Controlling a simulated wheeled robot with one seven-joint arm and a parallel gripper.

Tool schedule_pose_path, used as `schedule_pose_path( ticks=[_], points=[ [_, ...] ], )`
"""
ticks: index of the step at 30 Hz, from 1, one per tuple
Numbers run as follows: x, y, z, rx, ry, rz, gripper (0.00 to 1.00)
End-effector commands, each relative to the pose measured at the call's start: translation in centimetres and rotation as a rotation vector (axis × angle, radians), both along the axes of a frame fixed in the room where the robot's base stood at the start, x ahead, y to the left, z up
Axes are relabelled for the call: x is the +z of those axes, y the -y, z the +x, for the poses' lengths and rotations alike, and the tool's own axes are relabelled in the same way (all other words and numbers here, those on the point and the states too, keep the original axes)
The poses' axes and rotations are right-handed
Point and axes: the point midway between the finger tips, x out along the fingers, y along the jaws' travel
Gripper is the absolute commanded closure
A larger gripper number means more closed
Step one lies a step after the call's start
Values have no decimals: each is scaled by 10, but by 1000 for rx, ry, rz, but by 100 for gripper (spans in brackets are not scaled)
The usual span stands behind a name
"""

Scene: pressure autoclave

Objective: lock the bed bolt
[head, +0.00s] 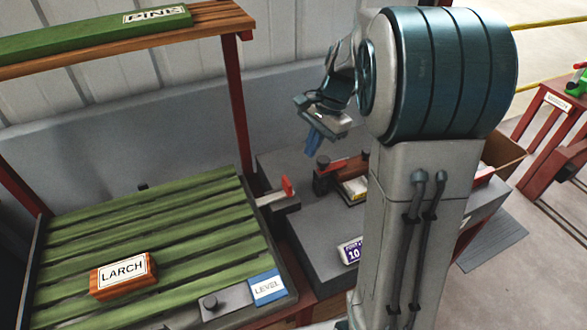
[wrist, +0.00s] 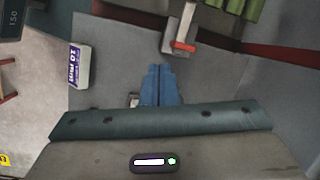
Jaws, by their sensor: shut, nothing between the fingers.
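The bed bolt (head: 278,200) is a grey bar and block with a red handle standing up, at the right edge of the green slatted bed (head: 150,235). In the wrist view the bolt (wrist: 182,35) shows above the fingertips, with its red handle at its lower end and the bed's green slats beyond it. I cannot tell how far the bar reaches into the bed. My gripper (head: 317,140) is shut and empty, with blue fingers, held above the grey bench right of the bolt. Its fingers (wrist: 158,85) are apart from the handle in the wrist view.
A brick-coloured LARCH block (head: 123,275) lies on the bed, near a blue LEVEL label (head: 267,287). A wooden shelf (head: 150,42) with a green PINE block (head: 100,30) stands above the bed on red posts.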

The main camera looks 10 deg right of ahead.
Motion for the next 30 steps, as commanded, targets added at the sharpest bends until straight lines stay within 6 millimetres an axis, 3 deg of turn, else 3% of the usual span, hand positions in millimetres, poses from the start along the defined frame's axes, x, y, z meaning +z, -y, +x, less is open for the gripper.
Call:
schedule_pose_path(
  ticks=[1,3,10,25,30],
  points=[
    [-16,4,15,-56,-35,13,100],
    [-31,8,31,-133,-78,29,100],
    [-62,16,62,-290,-168,59,100],
    [-68,16,67,-320,-185,65,100],
    [-86,9,65,-320,-187,64,100]
  ],
)
